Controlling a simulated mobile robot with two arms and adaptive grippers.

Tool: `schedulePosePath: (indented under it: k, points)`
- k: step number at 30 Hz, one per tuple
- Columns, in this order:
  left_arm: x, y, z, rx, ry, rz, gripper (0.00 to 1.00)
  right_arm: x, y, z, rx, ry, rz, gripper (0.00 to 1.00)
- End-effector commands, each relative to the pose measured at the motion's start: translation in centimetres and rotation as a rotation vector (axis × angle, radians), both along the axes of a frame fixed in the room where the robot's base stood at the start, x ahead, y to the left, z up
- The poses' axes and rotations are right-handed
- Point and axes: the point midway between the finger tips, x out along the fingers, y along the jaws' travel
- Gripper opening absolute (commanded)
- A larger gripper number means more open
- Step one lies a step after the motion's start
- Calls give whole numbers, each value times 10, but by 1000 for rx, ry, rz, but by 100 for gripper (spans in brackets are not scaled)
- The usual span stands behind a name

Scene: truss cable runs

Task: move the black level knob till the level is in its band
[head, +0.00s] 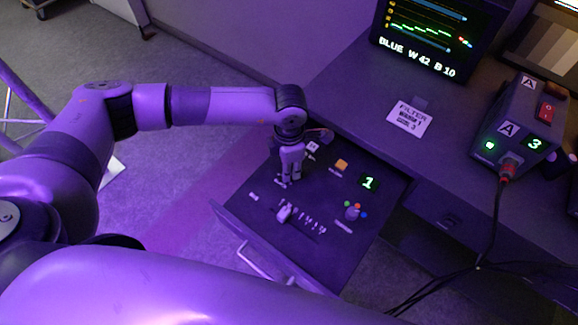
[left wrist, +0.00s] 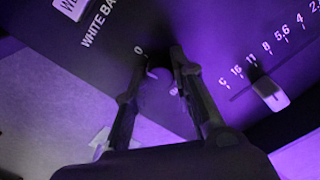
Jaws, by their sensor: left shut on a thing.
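My left gripper (head: 291,178) points down at the control panel (head: 330,232). Its fingers are shut on a small knob beside a "0" mark, which I take to be the black level knob; the fingers mostly hide it in the head view. In the left wrist view the gripper (left wrist: 163,70) has the knob (left wrist: 158,74) between its fingertips; its turn angle cannot be told. The monitor (head: 436,35) shows level traces, with coloured marks at right, and reads "BLUE W 42 B 10". My right gripper is not in view.
A lever (head: 284,213) with a number scale sits nearer me on the panel; it also shows in the left wrist view (left wrist: 270,93). An orange button (head: 341,165), a "1" display (head: 369,183) and coloured dots lie to the right. A box (head: 520,125) reads "A" and "3".

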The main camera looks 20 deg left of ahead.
Motion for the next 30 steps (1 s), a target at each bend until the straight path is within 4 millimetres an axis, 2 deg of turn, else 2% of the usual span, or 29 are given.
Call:
schedulePosePath:
  k: [1,6,17,18,26,30]
  points:
    - [0,0,-3,-2,-1,52,0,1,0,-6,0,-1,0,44]
    - [0,0,-1,-1,-2,193,0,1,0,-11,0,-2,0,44]
    - [1,0,1,0,-3,225,0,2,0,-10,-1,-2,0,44]
    - [1,0,1,0,-3,225,26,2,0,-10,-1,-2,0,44]
    - [0,0,0,0,-1,224,43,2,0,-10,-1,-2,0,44]
    - [0,0,0,0,-1,224,44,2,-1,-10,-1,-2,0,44]
